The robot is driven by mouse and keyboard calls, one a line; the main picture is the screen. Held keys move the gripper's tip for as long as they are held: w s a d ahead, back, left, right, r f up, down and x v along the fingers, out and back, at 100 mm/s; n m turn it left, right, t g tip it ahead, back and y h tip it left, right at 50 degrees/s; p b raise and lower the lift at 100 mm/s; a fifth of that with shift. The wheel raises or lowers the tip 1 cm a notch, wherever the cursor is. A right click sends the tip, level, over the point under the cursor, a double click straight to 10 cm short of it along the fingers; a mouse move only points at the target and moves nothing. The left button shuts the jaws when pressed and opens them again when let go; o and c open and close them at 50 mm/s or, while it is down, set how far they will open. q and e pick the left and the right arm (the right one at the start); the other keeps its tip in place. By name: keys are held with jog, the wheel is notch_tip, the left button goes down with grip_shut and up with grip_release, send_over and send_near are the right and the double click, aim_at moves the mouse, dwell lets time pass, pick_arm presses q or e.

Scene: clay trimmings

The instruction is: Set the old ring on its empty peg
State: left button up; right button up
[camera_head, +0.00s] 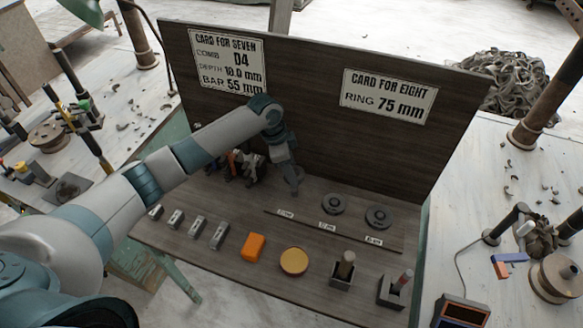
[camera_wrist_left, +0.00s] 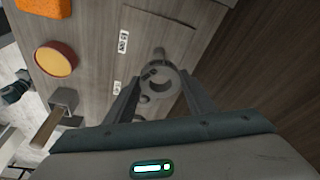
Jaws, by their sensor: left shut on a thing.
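My left gripper (camera_head: 293,190) is at the left end of the ring strip on the board's ledge, behind the left size label. In the left wrist view its fingers (camera_wrist_left: 160,94) are shut on a grey ring (camera_wrist_left: 160,72). The ring's hole shows as a lighter round patch. A small upright thing, likely the peg, shows beside the ring; I cannot tell whether the ring is around it or above it. The held ring is hidden in the head view. Two dark rings lie on the strip to the right, a middle one (camera_head: 333,204) and a right one (camera_head: 378,217). My right gripper is out of view.
An orange block (camera_head: 253,247), a yellow disc (camera_head: 294,261) and two holders with upright sticks (camera_head: 344,270) (camera_head: 397,288) stand along the front. Several small metal blocks (camera_head: 197,227) are at left. A tall panel (camera_head: 310,90) with two cards rises behind.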

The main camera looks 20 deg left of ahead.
pick_arm(q)
jog(key=b, duration=0.2)
send_over(292, 189)
jog(key=shift+s+f, duration=0.1)
jog(key=shift+f, duration=2.4)
jog(key=shift+f+b, duration=0.6)
jog(key=shift+f, duration=1.2)
jog(key=o, duration=1.4)
jog(key=shift+o, duration=0.2)
jog(key=shift+f, duration=0.1)
jog(key=shift+a+b, duration=0.1)
jog(key=shift+b, duration=0.2)
